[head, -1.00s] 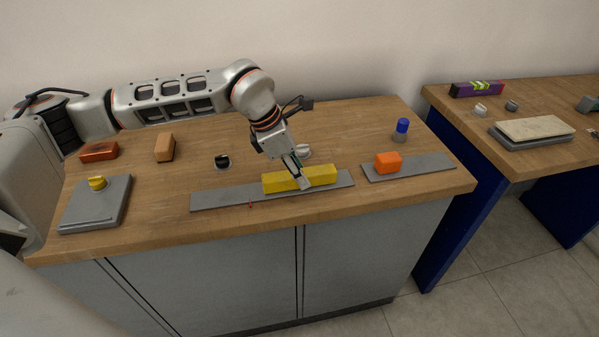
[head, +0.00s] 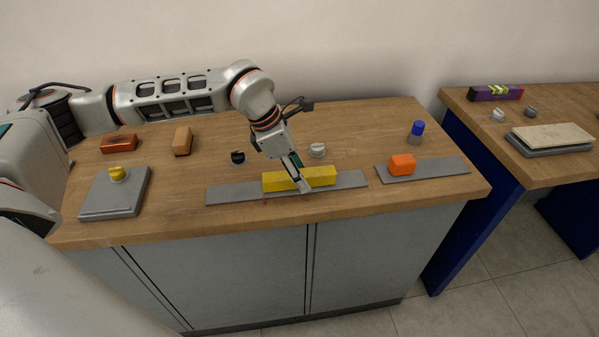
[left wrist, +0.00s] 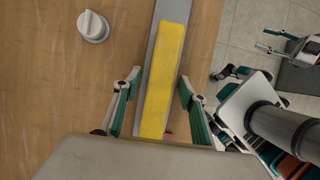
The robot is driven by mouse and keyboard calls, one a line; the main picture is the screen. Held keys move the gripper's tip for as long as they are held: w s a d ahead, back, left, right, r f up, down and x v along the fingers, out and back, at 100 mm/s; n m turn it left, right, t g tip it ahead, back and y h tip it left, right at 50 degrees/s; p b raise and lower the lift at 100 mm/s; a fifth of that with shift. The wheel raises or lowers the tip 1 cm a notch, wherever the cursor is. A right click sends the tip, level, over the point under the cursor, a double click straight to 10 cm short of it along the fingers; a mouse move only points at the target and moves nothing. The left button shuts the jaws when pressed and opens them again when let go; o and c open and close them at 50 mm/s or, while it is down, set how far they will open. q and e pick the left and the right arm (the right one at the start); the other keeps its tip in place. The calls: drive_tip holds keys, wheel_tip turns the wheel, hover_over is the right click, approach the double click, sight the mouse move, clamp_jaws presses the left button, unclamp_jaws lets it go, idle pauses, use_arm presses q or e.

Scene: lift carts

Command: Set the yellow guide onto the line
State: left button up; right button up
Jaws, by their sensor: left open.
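The yellow guide (head: 278,181) is a long bar lying along the grey strip (head: 226,194) near the front edge of the table. A short red line (head: 265,201) marks the front of the strip, close to the guide's left end. The red also shows in the left wrist view (left wrist: 168,132) beside the guide's near end. Parts that look like my right gripper show small at the right there.
An orange block (head: 401,164) sits on a shorter grey strip (head: 440,170) at right. A blue-topped knob (head: 416,131), a white knob (head: 317,149) and a black one (head: 238,157) stand behind. A grey plate (head: 112,203) with a yellow knob is at left.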

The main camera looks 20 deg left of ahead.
use_arm(q)
drive_tip(key=v, duration=1.2)
idle(0.3)
